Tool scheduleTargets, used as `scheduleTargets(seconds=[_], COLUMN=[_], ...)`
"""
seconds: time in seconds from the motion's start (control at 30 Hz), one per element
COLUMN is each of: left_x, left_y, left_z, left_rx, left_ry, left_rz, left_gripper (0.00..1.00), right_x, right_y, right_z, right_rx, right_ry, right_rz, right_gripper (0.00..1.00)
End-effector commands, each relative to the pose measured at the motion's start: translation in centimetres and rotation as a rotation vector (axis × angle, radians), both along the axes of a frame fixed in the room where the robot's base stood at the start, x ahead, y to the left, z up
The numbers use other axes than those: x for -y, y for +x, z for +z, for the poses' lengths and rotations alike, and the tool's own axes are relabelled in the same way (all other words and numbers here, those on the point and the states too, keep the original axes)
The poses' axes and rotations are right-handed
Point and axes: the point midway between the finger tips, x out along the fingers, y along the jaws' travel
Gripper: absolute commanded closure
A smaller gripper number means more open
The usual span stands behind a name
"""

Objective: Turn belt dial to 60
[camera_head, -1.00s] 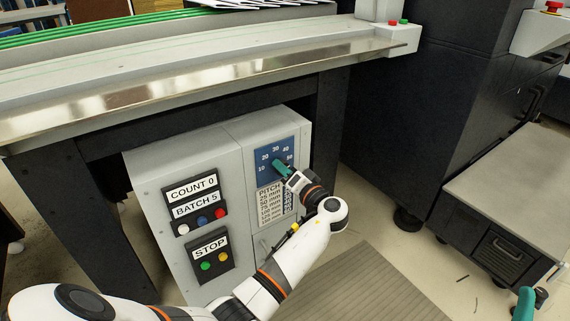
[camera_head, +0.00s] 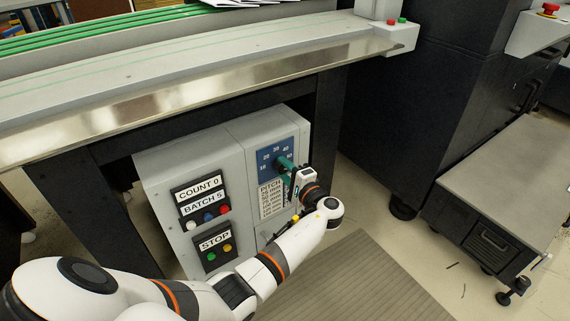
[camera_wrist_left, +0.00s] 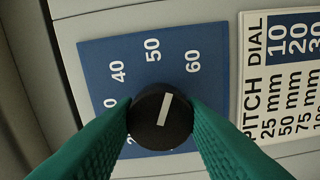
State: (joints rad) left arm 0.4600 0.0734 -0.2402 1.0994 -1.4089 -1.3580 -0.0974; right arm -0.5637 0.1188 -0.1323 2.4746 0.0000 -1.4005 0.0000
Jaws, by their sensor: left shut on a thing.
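The belt dial is a round black knob (camera_wrist_left: 147,127) with a white pointer line, on a blue plate (camera_wrist_left: 103,70) printed with numbers. In the left wrist view the line points between 50 and 60, nearer 60. My left gripper (camera_wrist_left: 160,112) is shut on the knob, one green finger on each side. In the head view the blue plate (camera_head: 270,150) is on the grey control box, and my left gripper (camera_head: 285,163) reaches it from the lower right, hiding the knob. My right gripper is not in view.
A white pitch chart (camera_head: 270,203) is below the dial plate. The grey control box (camera_head: 240,155) has count, batch and stop panels to the left. A metal-edged table (camera_head: 200,87) overhangs it. A dark machine (camera_head: 430,110) stands to the right.

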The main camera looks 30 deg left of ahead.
Motion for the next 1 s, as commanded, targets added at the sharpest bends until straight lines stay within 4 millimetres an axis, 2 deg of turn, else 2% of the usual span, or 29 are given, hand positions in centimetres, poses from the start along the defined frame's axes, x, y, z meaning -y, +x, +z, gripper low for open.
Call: scheduleTargets(seconds=[0.1, 0.13, 0.5, 0.7, 1.0], left_x=[0.1, 0.1, 0.1, 0.1, 0.1], left_y=[0.0, 0.0, 0.0, 0.0, 0.0], left_z=[0.2, 0.2, 0.0, -0.1, -0.2], left_rx=[-0.090, -0.110, -0.311, -0.361, -0.380], left_ry=[0.035, 0.043, 0.125, 0.146, 0.154], left_rz=[-0.002, -0.002, -0.002, -0.002, -0.002], left_gripper=[0.86, 0.86, 0.86, 0.86, 0.86], right_x=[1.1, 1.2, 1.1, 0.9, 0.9], right_y=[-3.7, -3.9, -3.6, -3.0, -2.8], right_z=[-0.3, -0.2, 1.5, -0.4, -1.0], right_rx=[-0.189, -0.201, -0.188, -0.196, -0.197], right_ry=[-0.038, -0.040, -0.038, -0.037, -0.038], right_rz=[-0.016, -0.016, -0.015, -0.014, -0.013], right_gripper=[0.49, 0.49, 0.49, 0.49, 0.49])
